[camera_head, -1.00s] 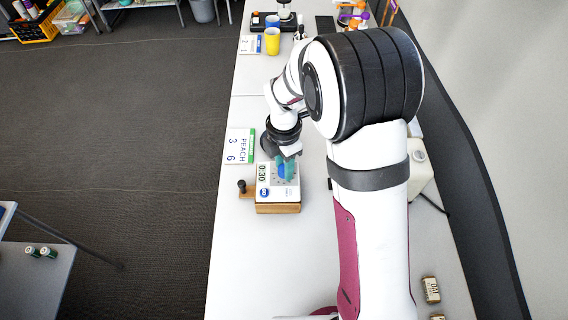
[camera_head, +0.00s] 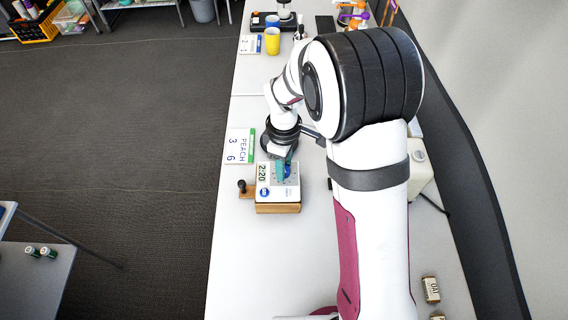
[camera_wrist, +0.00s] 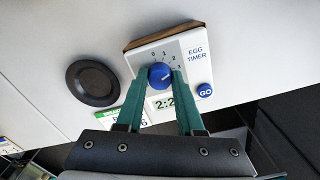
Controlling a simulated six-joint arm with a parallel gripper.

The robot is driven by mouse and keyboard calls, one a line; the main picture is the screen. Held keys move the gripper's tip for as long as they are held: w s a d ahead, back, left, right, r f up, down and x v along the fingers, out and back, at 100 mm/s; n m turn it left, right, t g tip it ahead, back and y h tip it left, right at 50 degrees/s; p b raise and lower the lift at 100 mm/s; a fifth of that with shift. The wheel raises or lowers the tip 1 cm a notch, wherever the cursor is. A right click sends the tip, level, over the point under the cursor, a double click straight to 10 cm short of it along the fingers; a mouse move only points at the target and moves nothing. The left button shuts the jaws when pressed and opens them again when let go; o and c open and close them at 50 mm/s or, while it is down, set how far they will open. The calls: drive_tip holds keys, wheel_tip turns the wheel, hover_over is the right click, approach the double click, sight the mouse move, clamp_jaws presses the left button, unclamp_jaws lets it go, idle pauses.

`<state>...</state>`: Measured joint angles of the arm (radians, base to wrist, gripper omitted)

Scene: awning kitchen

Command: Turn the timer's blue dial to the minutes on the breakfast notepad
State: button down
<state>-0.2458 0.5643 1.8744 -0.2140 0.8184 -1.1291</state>
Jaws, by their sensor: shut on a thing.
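The white egg timer (camera_head: 264,193) sits on a wooden base on the counter; its display reads 2:20 in the head view. Its blue dial (camera_wrist: 159,77) is between the teal fingers of my gripper (camera_wrist: 158,80), which is shut on it. In the wrist view, the dial scale shows 0, 1, 2 and 3. In the head view, my gripper (camera_head: 284,169) hides part of the dial. A notepad (camera_head: 232,153) with a green strip beyond the timer reads PEACH, 3 and 6. Another notepad (camera_head: 250,44) lies farther back; its text is too small to read surely.
A black round knob (camera_head: 241,186) stands at the timer's left. A small labelled block (camera_head: 431,290) lies at front right. The counter in front of the timer is clear.

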drive_tip(key=m, duration=0.5)
drive_tip(key=shift+m, duration=0.3)
drive_tip(key=m, duration=0.5)
drive_tip(key=shift+m, duration=0.3)
drive_tip(key=m, duration=1)
drive_tip(key=shift+m, duration=0.4)
drive_tip(key=c, duration=0.5)
unclamp_jaws()
drive_tip(key=shift+r, duration=0.1)
